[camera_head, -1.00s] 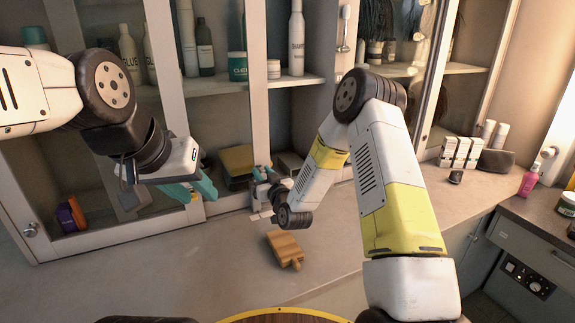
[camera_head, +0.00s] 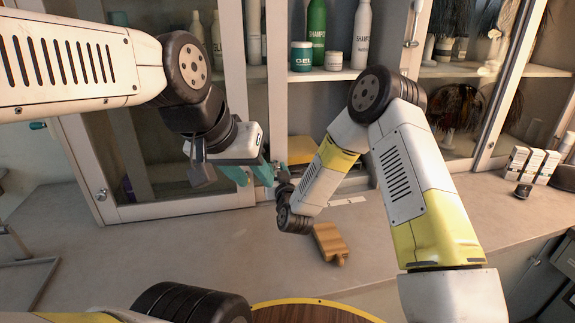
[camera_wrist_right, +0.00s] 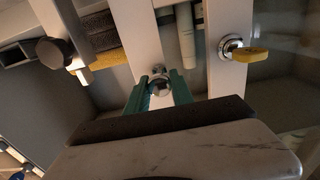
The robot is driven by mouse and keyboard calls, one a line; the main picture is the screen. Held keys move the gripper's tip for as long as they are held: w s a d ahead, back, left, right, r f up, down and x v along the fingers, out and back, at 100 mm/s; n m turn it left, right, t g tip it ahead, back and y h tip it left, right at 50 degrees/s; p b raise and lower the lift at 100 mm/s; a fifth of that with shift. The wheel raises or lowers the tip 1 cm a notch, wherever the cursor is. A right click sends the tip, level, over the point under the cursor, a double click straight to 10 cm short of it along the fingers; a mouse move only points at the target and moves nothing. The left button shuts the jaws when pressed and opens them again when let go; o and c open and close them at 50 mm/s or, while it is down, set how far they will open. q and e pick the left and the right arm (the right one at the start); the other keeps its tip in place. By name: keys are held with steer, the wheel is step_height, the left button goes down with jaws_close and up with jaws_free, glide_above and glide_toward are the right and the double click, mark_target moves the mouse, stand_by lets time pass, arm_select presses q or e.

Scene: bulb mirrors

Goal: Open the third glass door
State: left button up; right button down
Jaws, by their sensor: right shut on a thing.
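In the head view, a narrow white door stile (camera_head: 277,85) stands just right of a fixed white post (camera_head: 233,70) of the cabinet. My right gripper (camera_head: 271,177) is at the foot of this stile, partly hidden by its wrist. In the right wrist view its green fingers (camera_wrist_right: 164,90) are closed around a chrome knob (camera_wrist_right: 160,80) on a white upright. My left gripper (camera_head: 246,174) has green fingers close to the left of the right gripper; I cannot see whether they are apart.
A wooden block with a handle (camera_head: 330,243) lies on the grey counter (camera_head: 200,260) near my right wrist. Jars and bottles (camera_head: 317,35) stand on the shelf behind. White boxes (camera_head: 530,165) stand at the right. The counter's left front is clear.

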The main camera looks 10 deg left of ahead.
steer(key=c, duration=1.5)
jaws_free()
steer(key=v, duration=0.7)
steer(key=shift+s, duration=0.35)
steer(key=shift+d, duration=0.1)
